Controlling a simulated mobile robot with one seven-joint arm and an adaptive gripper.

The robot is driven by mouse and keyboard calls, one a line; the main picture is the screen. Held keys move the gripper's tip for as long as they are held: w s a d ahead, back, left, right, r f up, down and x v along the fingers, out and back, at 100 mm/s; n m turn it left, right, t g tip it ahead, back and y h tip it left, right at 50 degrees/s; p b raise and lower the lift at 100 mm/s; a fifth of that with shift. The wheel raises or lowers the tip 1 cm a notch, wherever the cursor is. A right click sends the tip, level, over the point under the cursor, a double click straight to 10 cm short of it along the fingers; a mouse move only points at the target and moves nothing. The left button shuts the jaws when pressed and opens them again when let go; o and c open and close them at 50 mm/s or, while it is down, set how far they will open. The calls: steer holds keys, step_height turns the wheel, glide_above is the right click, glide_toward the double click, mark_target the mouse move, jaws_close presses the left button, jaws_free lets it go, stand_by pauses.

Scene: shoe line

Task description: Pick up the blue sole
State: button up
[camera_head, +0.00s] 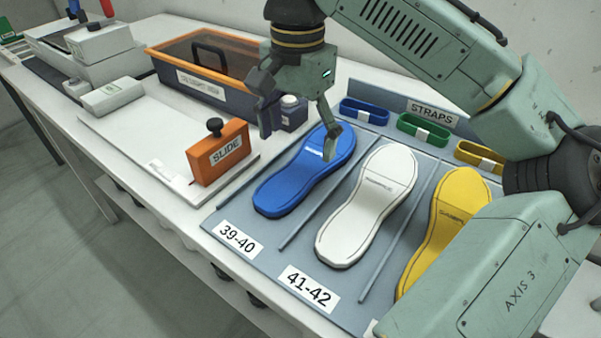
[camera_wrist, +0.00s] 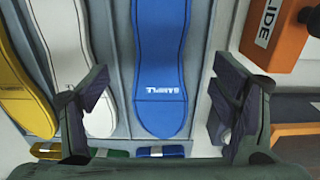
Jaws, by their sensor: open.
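The blue sole (camera_head: 292,185) lies flat on the grey board in the lane labelled 39-40, left of the white sole (camera_head: 365,205). In the wrist view my gripper (camera_wrist: 160,105) has one finger over the white sole's side and the other beyond the blue sole. I cannot tell the exact height of the fingertips above the sole.
A yellow sole (camera_head: 445,225) lies right of the white one, partly behind my arm. Thin dividers separate the lanes. Blue, green and yellow straps (camera_head: 423,130) stand behind. An orange SLIDE block (camera_head: 218,155) stands left, and a dark box with orange rim (camera_head: 205,92) behind it.

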mark_target(298, 173)
step_height(298, 173, down, 6)
steer(key=shift+s+f+p, duration=0.1)
steer(key=shift+f+p, duration=0.15)
steer(key=shift+p, duration=0.1)
steer(key=c, duration=1.4)
steer(key=shift+c, duration=0.2)
